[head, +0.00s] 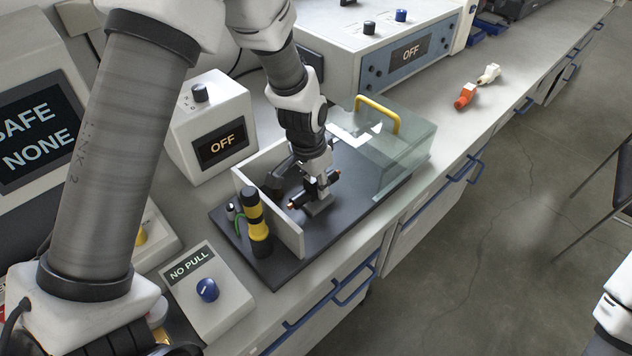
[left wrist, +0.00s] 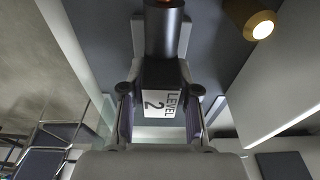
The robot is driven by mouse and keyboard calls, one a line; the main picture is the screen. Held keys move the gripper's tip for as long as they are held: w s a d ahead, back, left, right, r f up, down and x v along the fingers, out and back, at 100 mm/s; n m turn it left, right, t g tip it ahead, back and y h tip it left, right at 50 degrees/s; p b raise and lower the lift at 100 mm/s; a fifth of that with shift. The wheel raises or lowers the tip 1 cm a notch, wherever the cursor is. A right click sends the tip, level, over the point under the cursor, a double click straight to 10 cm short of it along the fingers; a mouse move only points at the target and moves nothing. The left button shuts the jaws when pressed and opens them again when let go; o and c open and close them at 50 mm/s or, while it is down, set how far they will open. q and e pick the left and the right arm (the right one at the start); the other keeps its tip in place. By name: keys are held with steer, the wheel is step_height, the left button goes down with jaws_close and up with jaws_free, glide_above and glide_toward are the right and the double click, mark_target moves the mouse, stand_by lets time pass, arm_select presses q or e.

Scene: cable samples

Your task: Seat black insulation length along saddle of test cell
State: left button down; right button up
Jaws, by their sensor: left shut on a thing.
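The black insulation length (head: 325,183) is a short dark cylinder with copper-coloured ends, held low in the test cell. My left gripper (head: 316,182) reaches down from above and is shut on it. The grey saddle (head: 320,207) shows just under the length; I cannot tell whether they touch. The test cell's dark base (head: 285,268) carries an upright pale wall (head: 287,228) and a clear cover (head: 408,150) with a yellow handle. In the left wrist view the black length (left wrist: 164,35) runs out between the fingers, with a "LEVEL 2" label (left wrist: 163,102). My right gripper is out of view.
A yellow-and-black cylinder (head: 257,228) stands outside the pale wall. A "NO PULL" box (head: 208,290) is in front, and a box reading "OFF" (head: 212,130) is behind. Red (head: 465,97) and white (head: 489,74) pieces lie on clear bench to the right.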

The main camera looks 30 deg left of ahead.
mark_target(310, 179)
arm_select(q)
steer(key=shift+f, duration=0.55)
steer(key=c, duration=0.8)
jaws_free()
steer(key=shift+o, duration=0.2)
steer(key=r, duration=0.4)
steer(key=s+r, duration=0.1)
steer(key=r, duration=0.7)
steer(key=shift+s+a, duration=0.3)
steer(key=shift+s, duration=0.05)
steer(key=shift+f, duration=0.1)
